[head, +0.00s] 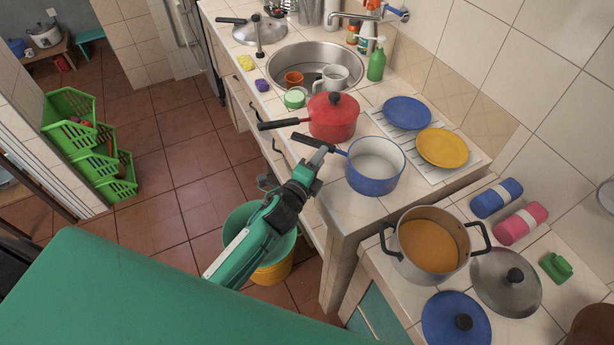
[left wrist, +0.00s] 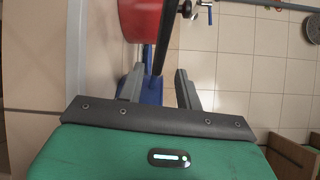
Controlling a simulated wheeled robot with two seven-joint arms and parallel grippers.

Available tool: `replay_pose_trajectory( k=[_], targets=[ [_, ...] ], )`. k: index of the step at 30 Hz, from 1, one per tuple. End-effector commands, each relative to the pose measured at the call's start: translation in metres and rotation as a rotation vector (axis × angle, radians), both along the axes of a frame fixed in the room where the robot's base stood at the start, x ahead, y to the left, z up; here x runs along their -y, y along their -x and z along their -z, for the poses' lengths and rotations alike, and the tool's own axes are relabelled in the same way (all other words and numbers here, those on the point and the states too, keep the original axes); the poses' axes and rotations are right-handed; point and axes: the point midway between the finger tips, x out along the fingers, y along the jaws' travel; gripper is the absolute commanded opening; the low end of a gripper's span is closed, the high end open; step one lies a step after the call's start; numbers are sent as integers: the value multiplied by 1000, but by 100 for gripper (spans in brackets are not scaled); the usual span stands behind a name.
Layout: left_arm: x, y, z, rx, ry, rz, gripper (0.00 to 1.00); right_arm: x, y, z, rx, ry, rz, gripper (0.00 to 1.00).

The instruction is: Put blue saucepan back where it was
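The blue saucepan (head: 378,178), white inside, stands at the front edge of the tiled counter in the head view. Its handle (head: 313,142), blue near the pot and dark at the end, points left. My left gripper (head: 318,160) is at the handle. In the left wrist view the two fingers (left wrist: 158,78) are spread, and the dark handle (left wrist: 167,45) shows between them with a gap at the right finger. Blue parts of the saucepan (left wrist: 152,92) show beyond; contact cannot be told. My right gripper is not in view.
A lidded red saucepan (head: 333,120) stands close behind the handle. Blue (head: 407,111) and yellow plates (head: 442,148) lie on a rack (head: 385,122) at the right. A large pot (head: 428,245), a steel lid (head: 506,282) and a blue lid (head: 452,322) are on the nearer counter.

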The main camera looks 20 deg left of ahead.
Motion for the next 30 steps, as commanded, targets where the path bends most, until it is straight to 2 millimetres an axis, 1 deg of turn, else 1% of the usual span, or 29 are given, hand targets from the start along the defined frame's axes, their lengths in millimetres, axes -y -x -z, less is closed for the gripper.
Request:
replay_pose_trajectory(
  k=[1,3,6,10,15,24,26,27,29,30],
  targets=[
    [-2,12,3,-2,-1,1,35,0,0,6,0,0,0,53],
    [-5,26,3,0,-1,1,35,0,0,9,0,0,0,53],
    [-8,42,1,-1,-1,1,35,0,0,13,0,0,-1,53],
    [-12,59,0,-1,1,0,35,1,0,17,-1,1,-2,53],
    [-14,70,-1,0,0,0,35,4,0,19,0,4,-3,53],
    [-15,72,-1,-2,2,0,35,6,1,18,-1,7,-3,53],
    [-15,71,6,-17,11,-3,35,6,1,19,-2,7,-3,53],
    [-16,71,15,-38,23,-7,35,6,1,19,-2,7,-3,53],
    [-19,71,38,-88,55,-16,35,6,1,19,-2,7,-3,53],
    [-22,71,59,-132,84,-25,35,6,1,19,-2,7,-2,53]
  ],
)
